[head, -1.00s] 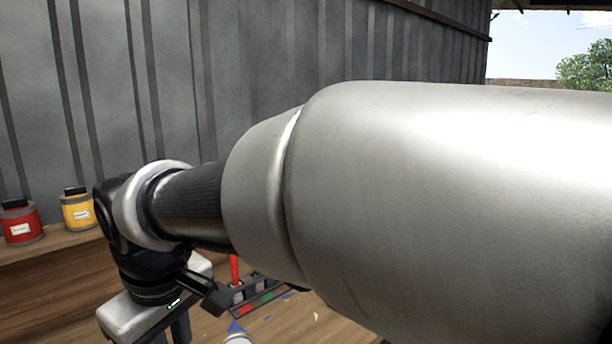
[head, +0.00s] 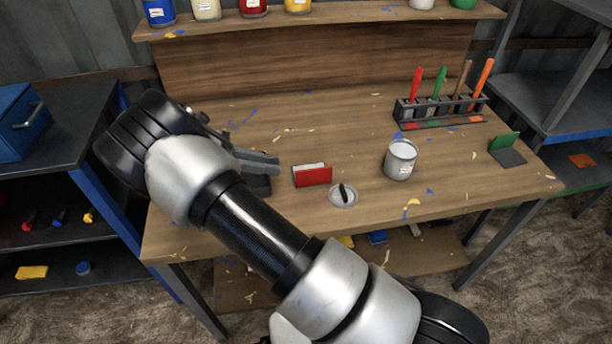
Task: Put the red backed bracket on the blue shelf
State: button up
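The red backed bracket (head: 312,176) stands on the wooden workbench near its front middle, its red face toward me. My gripper (head: 272,176) is just left of it, low over the bench. Its two fingers look apart, with nothing seen between them, and a small gap shows between them and the bracket. My arm hides part of the bench's left side. At the left is a dark shelf unit with a blue edge (head: 122,222). At the right, another dark rack has a shelf with a blue front edge (head: 580,135).
A round lid (head: 343,197) lies right of the bracket, close by. A grey can (head: 401,160), a tool rack (head: 440,110) and a green backed bracket (head: 506,147) stand farther right. A blue toolbox (head: 20,122) sits on the left unit. The bench's back middle is clear.

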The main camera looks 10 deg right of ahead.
jog(key=shift+a+f, duration=0.15)
jog(key=shift+f, duration=0.1)
jog(key=shift+d+f, duration=0.2)
jog(key=shift+d, duration=0.15)
send_near(326, 182)
jog(key=d, duration=0.4)
jog(key=shift+d+r, duration=0.1)
jog(key=shift+r, duration=0.1)
jog(key=shift+x, duration=2.8)
jog(key=shift+w, duration=0.15)
grip_shut()
